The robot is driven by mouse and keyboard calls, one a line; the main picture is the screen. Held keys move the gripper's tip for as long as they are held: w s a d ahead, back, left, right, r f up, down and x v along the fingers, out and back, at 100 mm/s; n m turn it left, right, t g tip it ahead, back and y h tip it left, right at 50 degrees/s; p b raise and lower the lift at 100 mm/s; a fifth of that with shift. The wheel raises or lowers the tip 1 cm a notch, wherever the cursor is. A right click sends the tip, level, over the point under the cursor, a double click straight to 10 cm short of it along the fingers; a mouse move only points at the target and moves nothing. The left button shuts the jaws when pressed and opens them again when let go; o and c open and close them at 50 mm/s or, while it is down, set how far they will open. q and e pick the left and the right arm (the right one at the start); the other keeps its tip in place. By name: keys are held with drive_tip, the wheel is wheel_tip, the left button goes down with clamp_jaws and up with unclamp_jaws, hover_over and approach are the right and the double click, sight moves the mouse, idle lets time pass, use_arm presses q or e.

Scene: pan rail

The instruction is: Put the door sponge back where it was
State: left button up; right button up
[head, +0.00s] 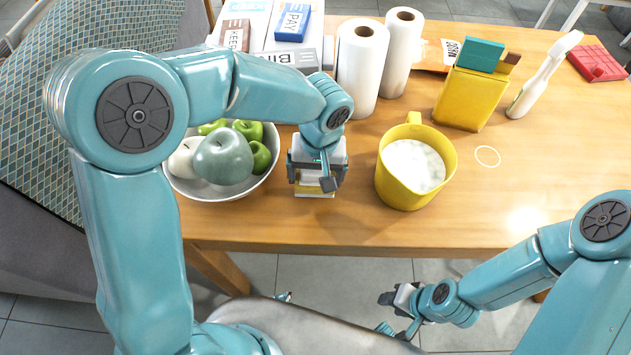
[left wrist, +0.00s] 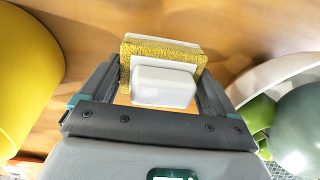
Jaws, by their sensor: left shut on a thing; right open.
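The door sponge is a small block with a rough yellow layer and white parts. In the left wrist view the sponge (left wrist: 160,50) sits between the two fingers of my left gripper (left wrist: 160,85), which is shut on it. In the head view my left gripper (head: 317,175) points down near the table's front edge, between the bowl and the yellow jug, and mostly hides the sponge (head: 314,193). I cannot tell whether the sponge touches the table. My right gripper (head: 398,302) is open and empty, low in front of the table.
A white bowl (head: 195,193) of apples is close on the left; a yellow jug (head: 400,190) is close on the right. Paper rolls (head: 360,70), boxes, a yellow carton (head: 470,98) and a white-headed brush (head: 545,75) stand behind. A thin white ring (head: 487,148) marks bare table.

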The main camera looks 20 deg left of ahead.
sight(316, 183)
use_arm(q)
wheel_tip(316, 183, down, 3)
drive_tip(key=shift+s+r, duration=0.1)
drive_tip(key=shift+f, duration=0.35)
drive_tip(key=shift+f+b, duration=0.1)
drive_tip(key=shift+b, duration=0.25)
drive_tip(key=o, duration=1.4)
drive_tip(key=shift+r+p, duration=0.35)
drive_tip(key=shift+r, duration=0.15)
drive_tip(key=r, duration=0.7)
drive_tip(key=r+p, duration=0.1)
drive_tip(key=r, duration=0.3)
drive_tip(key=shift+d+r, duration=0.2)
drive_tip(key=shift+d, duration=0.2)
